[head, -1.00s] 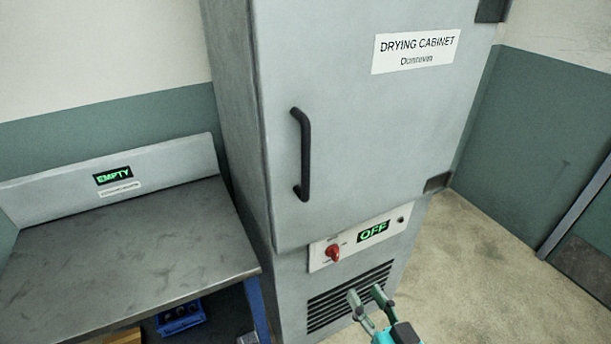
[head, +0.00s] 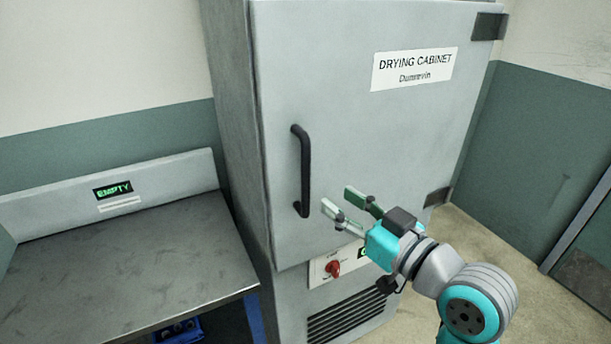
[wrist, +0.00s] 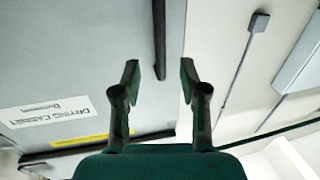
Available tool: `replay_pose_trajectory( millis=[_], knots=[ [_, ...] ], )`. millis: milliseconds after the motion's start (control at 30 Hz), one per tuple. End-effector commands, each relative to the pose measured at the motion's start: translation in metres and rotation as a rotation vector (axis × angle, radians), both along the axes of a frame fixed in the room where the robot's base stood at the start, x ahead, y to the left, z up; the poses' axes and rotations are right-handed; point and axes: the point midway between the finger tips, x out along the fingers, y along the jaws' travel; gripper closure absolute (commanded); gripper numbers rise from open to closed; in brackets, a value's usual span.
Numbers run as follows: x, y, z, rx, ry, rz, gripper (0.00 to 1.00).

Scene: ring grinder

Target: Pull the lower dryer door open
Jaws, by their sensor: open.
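The drying cabinet's grey door (head: 350,120) is shut and fills the middle of the head view. Its black vertical bar handle (head: 301,170) is on the left side of the door. My gripper (head: 336,198) is open and empty, just right of the handle's lower end in the head view, fingers pointing left toward the door. In the wrist view, a dark bar that looks like the handle (wrist: 159,35) shows beyond and between the open fingertips (wrist: 159,70). I cannot tell the remaining gap; no contact shows.
A control panel with a red knob (head: 333,268) sits below the door, partly hidden by my arm, above a vent grille (head: 345,318). A metal table (head: 120,265) with an "EMPTY" display (head: 113,190) stands at left. Open floor (head: 480,235) shows at right.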

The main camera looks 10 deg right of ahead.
Motion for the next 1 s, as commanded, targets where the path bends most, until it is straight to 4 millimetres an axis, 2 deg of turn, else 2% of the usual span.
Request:
replay_pose_trajectory(
  millis=[167, 400, 600, 800, 1000],
  knots=[
    [0.018, 0.011, 0.0, 0.0, 0.001, 0.003, 0.57],
    [0.056, 0.032, 0.0, 0.001, 0.0, 0.002, 0.57],
    [0.08, 0.045, 0.0, 0.001, 0.0, 0.002, 0.57],
    [0.09, 0.051, 0.0, 0.0, -0.001, 0.0, 0.57],
    [0.091, 0.051, 0.0, 0.0, -0.001, -0.001, 0.57]
  ],
)
